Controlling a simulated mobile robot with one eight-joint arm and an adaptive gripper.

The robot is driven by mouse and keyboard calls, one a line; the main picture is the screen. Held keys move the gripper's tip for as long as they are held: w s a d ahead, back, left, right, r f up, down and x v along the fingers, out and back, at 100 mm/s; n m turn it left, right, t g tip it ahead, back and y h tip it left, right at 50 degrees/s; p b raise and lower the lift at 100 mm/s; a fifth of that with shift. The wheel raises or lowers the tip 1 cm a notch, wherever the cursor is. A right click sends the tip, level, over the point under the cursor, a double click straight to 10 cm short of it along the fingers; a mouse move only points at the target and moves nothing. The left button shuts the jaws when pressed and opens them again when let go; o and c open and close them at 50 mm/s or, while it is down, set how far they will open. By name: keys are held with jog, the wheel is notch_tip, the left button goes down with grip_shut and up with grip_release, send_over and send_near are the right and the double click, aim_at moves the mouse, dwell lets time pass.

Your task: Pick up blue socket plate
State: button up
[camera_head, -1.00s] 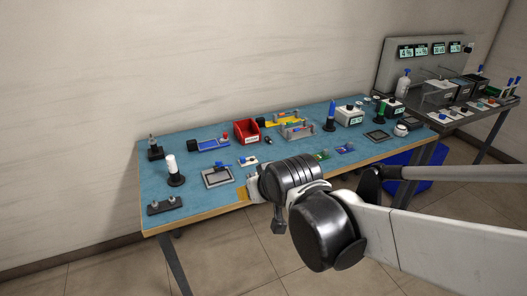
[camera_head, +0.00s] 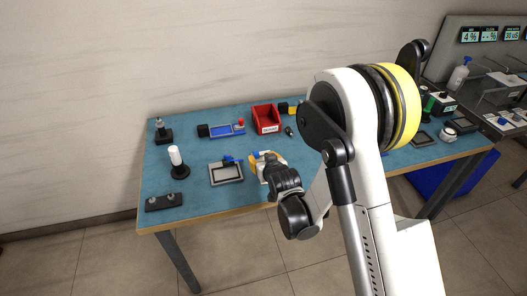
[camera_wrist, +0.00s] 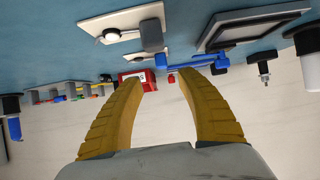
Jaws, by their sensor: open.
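A flat blue plate (camera_head: 226,131) with a grey panel and a red knob lies toward the back left of the table. A smaller blue piece (camera_head: 231,160) is at the back edge of a grey frame. I cannot tell which is the socket plate. My gripper (camera_head: 262,158) is over the table's front half, right of the grey frame, its yellow fingers partly hidden by my wrist. In the wrist view my gripper (camera_wrist: 161,77) is open and empty.
The table (camera_head: 210,197) also holds the grey frame (camera_head: 226,181), a white cylinder on a black base (camera_head: 176,160), a dark block (camera_head: 164,202) and a red bin (camera_head: 266,119). White plates (camera_wrist: 120,22) show in the wrist view. My arm hides much of the table's right.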

aim_at(256, 153)
jog(key=b+x, duration=0.1)
jog(key=x, duration=0.1)
jog(key=shift+w+a+f, duration=0.1)
jog(key=shift+w+f, duration=0.1)
jog(key=shift+w, duration=0.05)
jog(key=b+x, duration=0.2)
jog(key=x, duration=0.3)
jog(key=shift+a+f+b, duration=0.1)
jog(key=shift+a+b, duration=0.1)
jog(key=shift+b, duration=0.15)
jog(key=shift+w, duration=0.35)
grip_shut()
